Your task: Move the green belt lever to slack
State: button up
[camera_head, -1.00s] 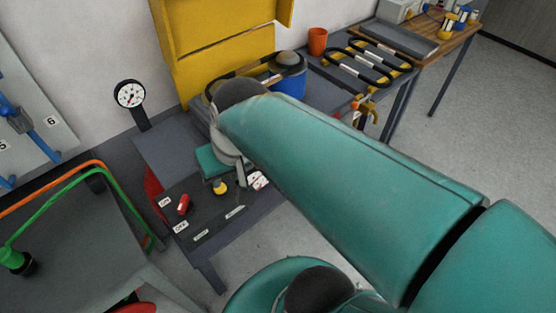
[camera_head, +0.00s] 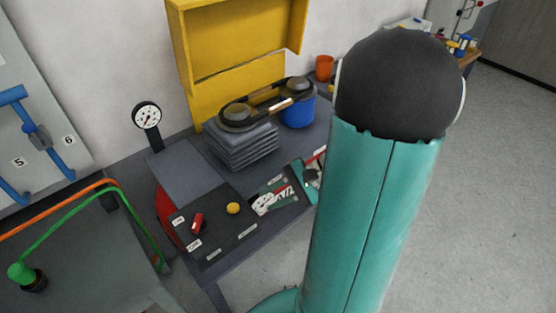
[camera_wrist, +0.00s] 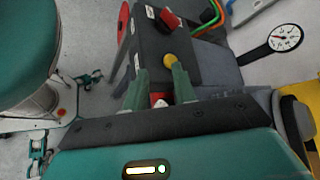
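The dark control panel (camera_head: 222,238) on the bench carries a red switch (camera_head: 197,222), a yellow ball knob (camera_head: 233,208) and small white labels too small to read. I cannot make out a green lever on it; it may be hidden by my gripper. My gripper (camera_wrist: 160,88) is beside the panel, its two grey-green fingers apart and pointing toward the yellow knob (camera_wrist: 170,61). A white-and-red item (camera_wrist: 158,100) shows between the fingers, and I cannot tell whether they touch it.
A green knob (camera_head: 20,272) and orange and green tubes (camera_head: 75,200) are at left. Floor is free at right.

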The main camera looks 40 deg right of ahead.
jog(key=s+d+f+m+t+h, duration=0.35)
jog(key=d+m+t, duration=0.25)
jog(key=d, duration=0.3)
jog(key=s+d+f+m+t+h, duration=0.25)
jog(key=d+f+m+t, duration=0.3)
jog(key=d, duration=0.35)
jog(key=shift+m, duration=0.35)
jog(key=x, duration=1.4)
jog(key=shift+w+a+r, duration=0.1)
jog(key=shift+a+r, duration=0.05)
jog(key=shift+r, duration=0.05)
grip_shut()
